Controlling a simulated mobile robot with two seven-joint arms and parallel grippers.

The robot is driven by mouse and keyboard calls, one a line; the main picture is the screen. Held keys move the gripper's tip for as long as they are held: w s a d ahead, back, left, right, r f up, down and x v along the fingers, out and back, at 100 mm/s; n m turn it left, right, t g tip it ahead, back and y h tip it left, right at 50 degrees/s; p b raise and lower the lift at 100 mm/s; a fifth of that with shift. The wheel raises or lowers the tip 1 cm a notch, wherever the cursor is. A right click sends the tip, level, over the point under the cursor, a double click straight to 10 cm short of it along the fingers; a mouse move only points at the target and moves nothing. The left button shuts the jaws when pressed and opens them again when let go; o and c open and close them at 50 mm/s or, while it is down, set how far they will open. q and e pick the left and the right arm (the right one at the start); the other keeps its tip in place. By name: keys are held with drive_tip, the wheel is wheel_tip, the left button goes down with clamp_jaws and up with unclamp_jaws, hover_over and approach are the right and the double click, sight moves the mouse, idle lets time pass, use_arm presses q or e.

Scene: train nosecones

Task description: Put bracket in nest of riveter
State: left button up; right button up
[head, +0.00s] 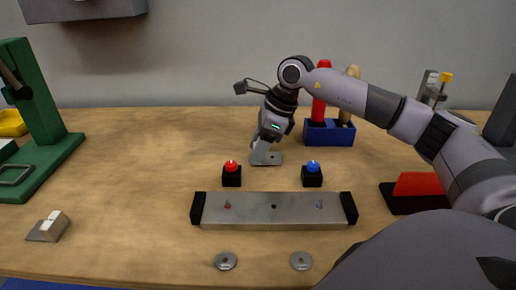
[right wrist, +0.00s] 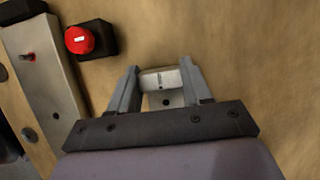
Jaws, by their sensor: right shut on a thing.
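My right gripper (head: 267,138) is shut on a grey metal bracket (head: 265,157) near the middle of the table. In the right wrist view, the bracket (right wrist: 161,79) is between the two fingers of the right gripper (right wrist: 160,72), and a flat part with a dark hole shows below. I cannot tell whether the bracket touches the table. A green press-like stand with a lever, seemingly the riveter (head: 42,120), is at the far left, well away from the gripper. A grey frame (head: 15,174) on its base may be the nest. My left gripper is not in view.
A metal bar (head: 273,224) with black end blocks lies in front, behind two washers (head: 226,261). Red (head: 231,180) and blue (head: 312,180) buttons stand behind the bar. A blue tool holder (head: 329,133) is at the back. A small metal wedge-shaped piece (head: 45,228) lies front left. The left-centre table is clear.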

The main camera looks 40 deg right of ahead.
sight(278, 158)
drive_tip(key=shift+f, duration=0.25)
drive_tip(key=shift+f, duration=0.15)
drive_tip(key=o, duration=1.1)
drive_tip(key=shift+c, duration=0.2)
drive_tip(key=v, duration=1.2)
drive_tip(key=shift+r+p, duration=0.25)
drive_tip(key=shift+p, duration=0.1)
drive_tip(key=shift+f, duration=0.1)
